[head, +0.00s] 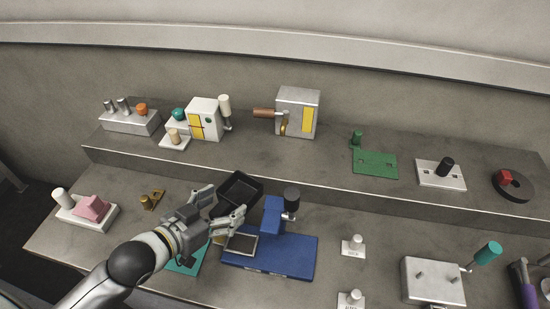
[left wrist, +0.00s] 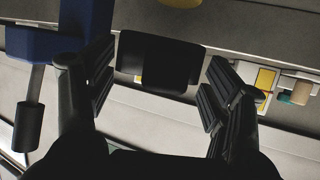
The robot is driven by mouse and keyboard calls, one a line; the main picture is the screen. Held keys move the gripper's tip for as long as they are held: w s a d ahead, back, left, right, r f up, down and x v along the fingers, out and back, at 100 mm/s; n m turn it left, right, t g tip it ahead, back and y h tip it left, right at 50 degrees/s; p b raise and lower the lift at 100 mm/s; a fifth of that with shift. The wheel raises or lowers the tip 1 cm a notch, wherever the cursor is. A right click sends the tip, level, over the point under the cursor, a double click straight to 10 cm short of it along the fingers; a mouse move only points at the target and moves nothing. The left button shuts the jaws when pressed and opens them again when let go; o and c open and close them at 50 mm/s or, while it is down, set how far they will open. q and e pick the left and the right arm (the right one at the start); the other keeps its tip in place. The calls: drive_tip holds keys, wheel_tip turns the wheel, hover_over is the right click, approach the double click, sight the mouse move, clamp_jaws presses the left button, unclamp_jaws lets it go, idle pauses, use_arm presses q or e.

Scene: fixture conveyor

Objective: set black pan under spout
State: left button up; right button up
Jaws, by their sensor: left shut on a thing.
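The black pan (head: 239,187) is a dark open square tray. My left gripper (head: 222,206) is shut on it and holds it beside the blue fixture, on its left and far side. In the left wrist view the pan (left wrist: 162,62) shows between the two fingers (left wrist: 158,95). The blue fixture (head: 290,255) has a flat base, an upright blue block and a grey square plate (head: 241,243) on its left part. A black cylinder (head: 292,194) stands at the top of the block; I cannot tell which part is the spout. My right gripper is not in view.
A teal plate (head: 187,258) lies partly under my left arm. White pieces (head: 353,245) stand right of the fixture. Several fixtures line the raised back shelf (head: 330,180).

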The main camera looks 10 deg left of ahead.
use_arm(q)
drive_tip(key=p, duration=0.3)
approach(267, 172)
drive_tip(key=w+d+r, duration=0.1)
drive_tip(key=w+d, duration=0.1)
drive_tip(key=w, duration=0.4)
drive_tip(key=w+d, duration=0.1)
drive_tip(key=w, duration=0.1)
drive_tip(key=shift+w+d+r, duration=0.1)
drive_tip(key=shift+w+d, duration=0.15)
drive_tip(key=shift+w, duration=0.15)
drive_tip(key=shift+f+p, duration=0.45)
drive_tip(key=shift+p, duration=0.15)
drive_tip(key=shift+s, duration=0.1)
drive_tip(key=shift+f, duration=0.15)
drive_tip(key=o, duration=1)
drive_tip(key=shift+c, duration=0.2)
